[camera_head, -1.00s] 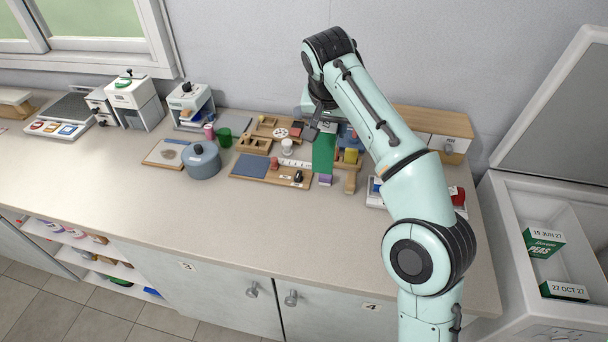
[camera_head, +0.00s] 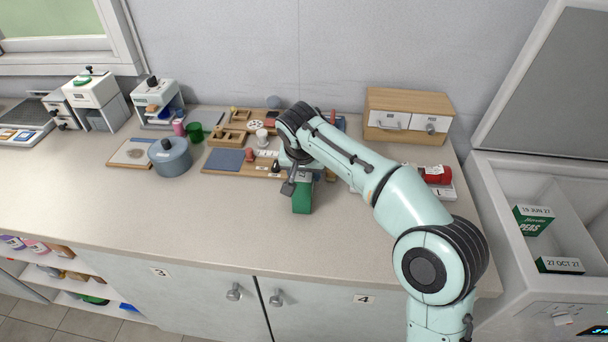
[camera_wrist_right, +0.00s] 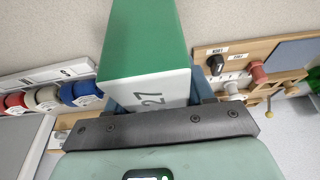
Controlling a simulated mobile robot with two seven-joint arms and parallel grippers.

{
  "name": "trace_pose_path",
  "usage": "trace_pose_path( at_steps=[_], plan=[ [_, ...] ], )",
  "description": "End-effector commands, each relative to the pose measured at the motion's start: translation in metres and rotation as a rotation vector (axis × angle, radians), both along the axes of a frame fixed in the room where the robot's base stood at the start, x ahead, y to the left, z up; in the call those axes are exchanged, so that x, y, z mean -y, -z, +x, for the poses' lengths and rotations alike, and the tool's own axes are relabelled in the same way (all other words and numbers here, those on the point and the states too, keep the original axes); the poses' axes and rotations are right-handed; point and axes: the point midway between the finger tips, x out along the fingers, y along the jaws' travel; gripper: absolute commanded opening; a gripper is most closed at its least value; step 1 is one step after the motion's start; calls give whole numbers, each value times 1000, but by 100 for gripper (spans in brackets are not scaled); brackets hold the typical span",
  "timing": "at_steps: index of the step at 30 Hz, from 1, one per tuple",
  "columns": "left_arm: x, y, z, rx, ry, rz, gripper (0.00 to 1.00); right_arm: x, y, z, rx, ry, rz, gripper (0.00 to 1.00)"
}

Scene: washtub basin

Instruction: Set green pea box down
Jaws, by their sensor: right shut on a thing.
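The green pea box (camera_head: 302,201) is in the grip of my right gripper (camera_head: 301,180), over the front middle of the counter. In the right wrist view the box (camera_wrist_right: 146,38) extends away from the gripper, with its white date end, partly reading "27", close to the jaws. I cannot tell whether its lower end touches the counter (camera_head: 215,222). My left gripper is not in view.
The open chest freezer (camera_head: 492,200) at the right holds a peas box (camera_head: 533,219) and another dated box (camera_head: 559,265). Behind the gripper are wooden trays and a drawer unit (camera_head: 408,116). A blue-grey pot (camera_head: 171,160) stands left. The front counter is clear.

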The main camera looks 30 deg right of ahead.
Motion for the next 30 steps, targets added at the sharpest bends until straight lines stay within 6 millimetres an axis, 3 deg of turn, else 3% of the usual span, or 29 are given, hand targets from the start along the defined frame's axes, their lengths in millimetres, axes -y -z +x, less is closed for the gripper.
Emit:
trace_pose_path(
  at_steps=[12, 13, 15, 25, 30],
  plan=[
    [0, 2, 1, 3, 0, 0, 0, 0, 5, 0, 4, -1, 0, 10],
    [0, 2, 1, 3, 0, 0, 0, 0, 7, 0, 1, 0, 0, 56],
    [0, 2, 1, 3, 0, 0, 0, 0, 6, 0, 1, 0, 0, 78],
    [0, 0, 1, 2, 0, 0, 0, 0, 3, 0, 2, -1, 1, 78],
    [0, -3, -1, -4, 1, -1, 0, -5, -16, -5, 6, -3, 1, 78]
  ],
)
